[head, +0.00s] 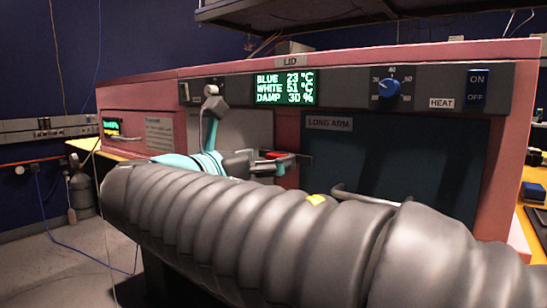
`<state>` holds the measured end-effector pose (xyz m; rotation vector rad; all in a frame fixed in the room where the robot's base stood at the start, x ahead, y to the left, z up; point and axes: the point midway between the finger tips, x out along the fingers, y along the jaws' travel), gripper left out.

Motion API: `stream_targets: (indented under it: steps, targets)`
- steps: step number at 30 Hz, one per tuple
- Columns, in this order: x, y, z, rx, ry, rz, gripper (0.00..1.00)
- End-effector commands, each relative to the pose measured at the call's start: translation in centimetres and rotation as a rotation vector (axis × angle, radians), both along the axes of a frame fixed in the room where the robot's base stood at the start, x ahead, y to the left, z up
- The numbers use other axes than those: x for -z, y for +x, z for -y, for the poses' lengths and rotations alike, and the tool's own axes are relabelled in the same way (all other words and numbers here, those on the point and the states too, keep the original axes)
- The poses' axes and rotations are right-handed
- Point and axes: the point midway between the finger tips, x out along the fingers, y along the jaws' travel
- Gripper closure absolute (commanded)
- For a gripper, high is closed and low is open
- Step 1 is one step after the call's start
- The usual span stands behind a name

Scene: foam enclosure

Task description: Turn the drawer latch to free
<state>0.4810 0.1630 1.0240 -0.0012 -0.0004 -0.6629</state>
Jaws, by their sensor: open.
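My gripper (300,160) is open at the middle of the view, in front of the pink enclosure's face (334,60) and just left of the dark "LONG ARM" panel (420,150). Its dark fingers point to the right. A small red piece (276,154) shows at the gripper; I cannot tell whether it belongs to the gripper or to the enclosure. I cannot make out the drawer latch for certain, nor which way it is turned. My grey ribbed arm sleeve hides the lower front of the enclosure.
A bent metal handle (368,196) shows low on the dark panel, just above my sleeve. Above are a green readout (285,88), a blue dial (389,88) and a blue heat switch (477,88). A yellow bench (535,185) is at right. Grey floor (50,255) is open at left.

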Motion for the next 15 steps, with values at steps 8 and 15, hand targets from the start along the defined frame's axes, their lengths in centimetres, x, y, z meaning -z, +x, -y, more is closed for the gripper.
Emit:
stream_targets:
  steps: [8, 15]
  targets:
    - [0.0, 2.2, 1.7, 0.001, 0.001, 0.001, 0.17]
    - [0.0, 2.4, 1.9, -0.001, 0.001, 0.001, 0.17]
